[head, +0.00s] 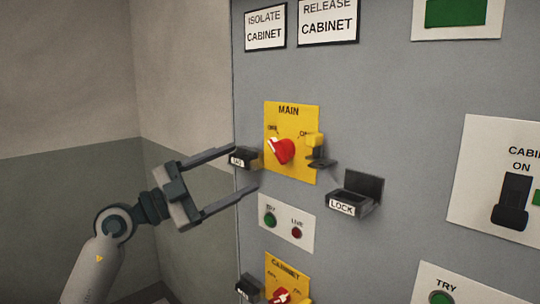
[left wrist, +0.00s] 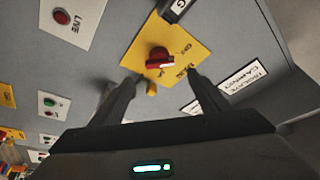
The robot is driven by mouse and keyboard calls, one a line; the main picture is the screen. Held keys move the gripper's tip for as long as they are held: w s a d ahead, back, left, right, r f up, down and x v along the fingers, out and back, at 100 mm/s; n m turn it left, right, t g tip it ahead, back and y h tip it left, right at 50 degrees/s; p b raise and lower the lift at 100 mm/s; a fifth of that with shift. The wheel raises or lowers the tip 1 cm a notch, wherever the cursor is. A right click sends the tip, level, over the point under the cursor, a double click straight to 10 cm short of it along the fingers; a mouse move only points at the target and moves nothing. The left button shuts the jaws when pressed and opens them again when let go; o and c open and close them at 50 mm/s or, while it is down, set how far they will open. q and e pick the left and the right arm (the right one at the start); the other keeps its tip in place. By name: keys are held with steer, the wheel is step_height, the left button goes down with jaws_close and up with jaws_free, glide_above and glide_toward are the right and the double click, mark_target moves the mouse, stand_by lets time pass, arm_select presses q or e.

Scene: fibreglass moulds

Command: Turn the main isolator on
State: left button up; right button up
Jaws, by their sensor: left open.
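The main isolator is a red rotary knob (head: 283,151) on a yellow plate marked MAIN (head: 302,174). Its white pointer mark faces up and left, toward the left-hand label, which seems to read OFF. The knob also shows in the left wrist view (left wrist: 156,54), on its yellow plate (left wrist: 136,58). My left gripper (head: 245,168) is open and empty, left of the plate, fingers pointing toward the panel. In the left wrist view its two fingers (left wrist: 161,77) stand apart on either side below the knob, not visibly touching it. My right gripper is not in view.
A small labelled dark box (head: 244,160) sits at the plate's left edge, close to my fingers. A LOCK holder (head: 343,208) juts out at lower right. TRY/LIVE plate (head: 284,237) is below.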

mark_target(275, 152)
arm_select(q)
steer(key=b+x, duration=0.1)
steer(key=x, duration=0.8)
steer(key=shift+d, duration=0.1)
steer(key=shift+c, duration=0.2)
steer(key=c, duration=1)
